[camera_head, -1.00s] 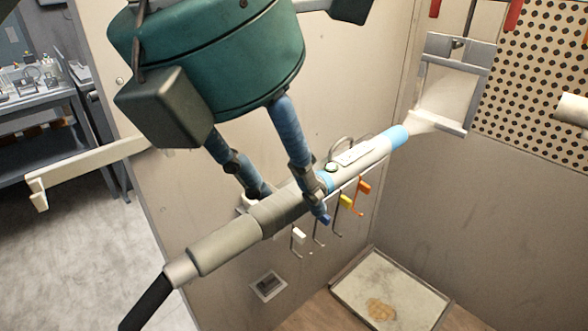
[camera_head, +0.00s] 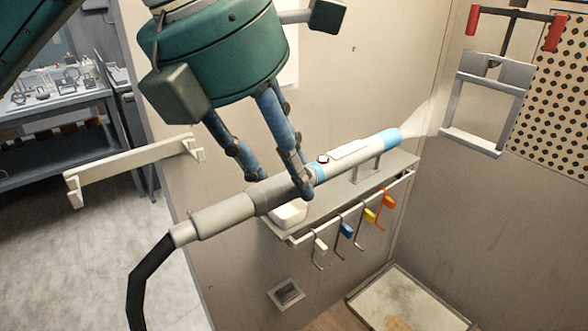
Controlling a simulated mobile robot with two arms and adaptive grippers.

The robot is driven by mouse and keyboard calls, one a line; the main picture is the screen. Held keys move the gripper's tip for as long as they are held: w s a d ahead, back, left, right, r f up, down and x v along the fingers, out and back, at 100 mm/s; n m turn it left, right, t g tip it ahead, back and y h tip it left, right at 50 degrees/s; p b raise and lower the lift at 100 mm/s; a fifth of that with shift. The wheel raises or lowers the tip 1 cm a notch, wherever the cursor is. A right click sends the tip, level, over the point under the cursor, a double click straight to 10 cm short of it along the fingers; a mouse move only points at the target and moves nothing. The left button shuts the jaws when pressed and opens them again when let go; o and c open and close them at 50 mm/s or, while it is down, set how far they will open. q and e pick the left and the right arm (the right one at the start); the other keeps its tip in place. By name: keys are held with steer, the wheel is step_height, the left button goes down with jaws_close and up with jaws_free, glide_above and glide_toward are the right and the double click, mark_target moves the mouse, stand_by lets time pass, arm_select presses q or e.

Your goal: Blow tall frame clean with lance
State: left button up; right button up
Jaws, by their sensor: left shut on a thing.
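My left gripper (camera_head: 283,188) is shut around the grey body of the lance (camera_head: 348,158). The lance tilts up to the right and has a light blue tip. A black hose (camera_head: 146,272) hangs from its lower left end. A pale spray fans from the tip toward the tall frame. The tall frame (camera_head: 455,104) is a grey rectangle with an open middle, hanging at the upper right from a dark hanger with red ends (camera_head: 515,13). The tip is left of the frame and apart from it. My right gripper is not in view.
A shelf (camera_head: 392,171) behind the lance carries a white dish (camera_head: 290,216) and hooks with coloured tags (camera_head: 346,231). A white bracket bar (camera_head: 130,171) is at the left. A perforated panel (camera_head: 568,110) is at the right. A shallow tray (camera_head: 367,299) lies below.

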arm_select(q)
steer(key=shift+w+a, duration=0.5)
steer(key=shift+w, duration=0.2)
steer(key=s+a+b, duration=0.3)
steer(key=s+a, duration=0.4)
steer(key=a, duration=0.3)
steer(key=shift+s+a+b, duration=0.15)
steer(key=shift+a+b, duration=0.15)
steer(key=shift+a, duration=0.1)
jaws_close()
jaws_free()
